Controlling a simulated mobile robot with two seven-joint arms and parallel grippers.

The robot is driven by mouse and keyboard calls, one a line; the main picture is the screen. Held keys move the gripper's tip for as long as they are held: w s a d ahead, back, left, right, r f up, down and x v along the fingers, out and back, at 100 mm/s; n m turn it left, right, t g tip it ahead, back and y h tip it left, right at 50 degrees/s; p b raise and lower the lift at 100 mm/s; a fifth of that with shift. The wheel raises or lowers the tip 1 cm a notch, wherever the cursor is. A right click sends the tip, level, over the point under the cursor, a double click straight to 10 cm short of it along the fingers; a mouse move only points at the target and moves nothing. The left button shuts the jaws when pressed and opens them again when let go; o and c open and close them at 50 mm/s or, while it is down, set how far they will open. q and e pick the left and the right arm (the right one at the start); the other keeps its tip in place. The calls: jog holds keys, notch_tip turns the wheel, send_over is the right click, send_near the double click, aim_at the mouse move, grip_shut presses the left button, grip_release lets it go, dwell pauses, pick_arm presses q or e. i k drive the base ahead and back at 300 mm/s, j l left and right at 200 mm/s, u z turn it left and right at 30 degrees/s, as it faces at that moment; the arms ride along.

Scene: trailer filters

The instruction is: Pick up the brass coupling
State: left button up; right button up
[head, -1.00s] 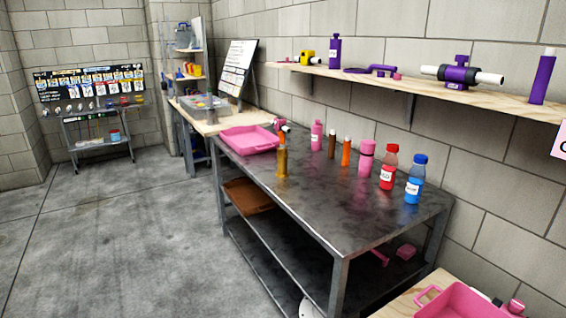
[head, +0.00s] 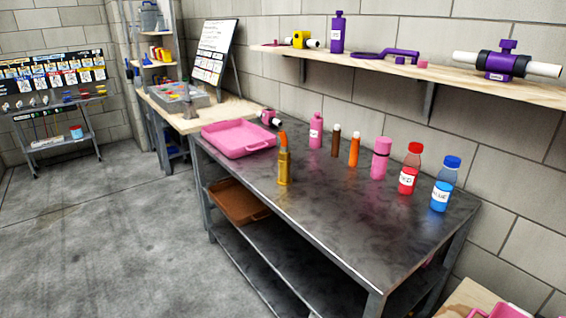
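An upright brass-coloured piece (head: 284,168), which looks like the brass coupling, stands near the front left edge of the dark metal table (head: 330,225) in the head view. An orange tip shows at its top; I cannot tell whether that is part of it. Neither of my grippers is in view.
A pink tray (head: 238,152) lies left of the brass piece. Behind stand a pink bottle (head: 316,131), brown and orange (head: 354,150) tubes, a pink container (head: 380,158), a red bottle (head: 409,170) and a blue bottle (head: 441,187). A wall shelf (head: 400,72) overhangs. Floor at left is clear.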

aim_at(284, 179)
jog(key=i+j+z, duration=0.1)
jog(key=i+j, duration=0.45)
jog(key=i+j+z, duration=0.15)
jog(key=j, duration=0.25)
jog(key=i+j+z, duration=0.1)
jog(key=i+j, duration=0.25)
jog(key=i+j+z, duration=0.1)
jog(key=i+j, duration=0.15)
jog(key=j, duration=0.15)
jog(key=i+j, duration=0.2)
jog(key=j, duration=0.2)
jog(key=i+j+z, duration=0.15)
jog(key=j, duration=0.25)
jog(key=i, duration=0.05)
